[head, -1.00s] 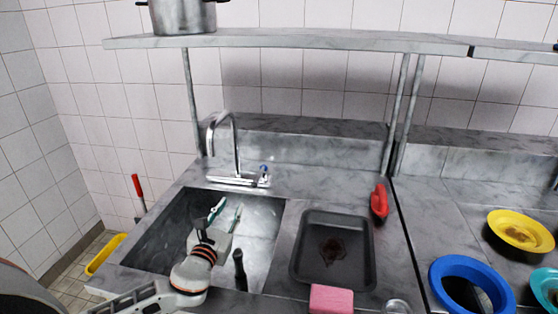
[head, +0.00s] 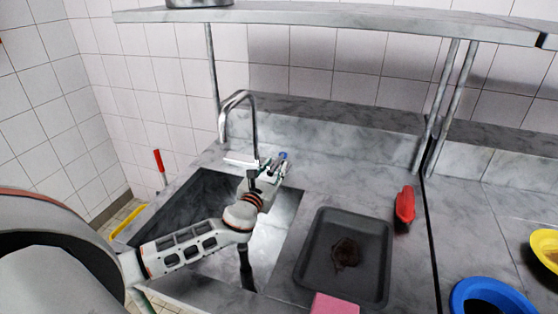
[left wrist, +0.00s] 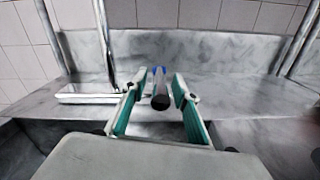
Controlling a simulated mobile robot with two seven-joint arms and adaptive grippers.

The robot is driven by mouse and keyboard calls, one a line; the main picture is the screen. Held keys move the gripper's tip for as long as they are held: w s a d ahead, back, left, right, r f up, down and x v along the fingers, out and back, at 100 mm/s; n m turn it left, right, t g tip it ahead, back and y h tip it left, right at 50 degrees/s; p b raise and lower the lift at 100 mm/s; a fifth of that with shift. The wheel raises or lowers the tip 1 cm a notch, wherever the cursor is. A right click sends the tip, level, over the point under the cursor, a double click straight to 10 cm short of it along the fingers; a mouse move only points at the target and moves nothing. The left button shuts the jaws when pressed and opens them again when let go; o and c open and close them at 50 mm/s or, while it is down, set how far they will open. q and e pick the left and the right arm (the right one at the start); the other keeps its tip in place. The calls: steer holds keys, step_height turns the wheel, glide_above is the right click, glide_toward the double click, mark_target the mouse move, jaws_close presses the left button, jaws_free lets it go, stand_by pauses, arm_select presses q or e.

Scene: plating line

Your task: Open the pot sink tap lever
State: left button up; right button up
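The chrome tap (head: 250,125) stands on the ledge behind the sink, with its gooseneck spout over the basin. Its lever (head: 284,155), with a blue marking, is at the right end of the tap body. My left gripper (head: 274,170) reaches over the sink to the lever. In the left wrist view the gripper (left wrist: 158,90) is open, with its teal-padded fingers apart on either side. The lever's dark round end (left wrist: 160,102) shows between them, blue behind it. I cannot tell whether either finger touches it. My right gripper is not in view.
The sink basin (head: 180,215) lies under my left arm. A dark tray (head: 318,245), a pink block (head: 335,304) and a red-handled item (head: 405,204) are to the right on the counter. A shelf (head: 340,22) runs above.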

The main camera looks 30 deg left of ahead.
mark_target(284, 153)
arm_select(q)
steer(key=shift+x, duration=2)
steer(key=shift+c, duration=0.3)
jaws_close()
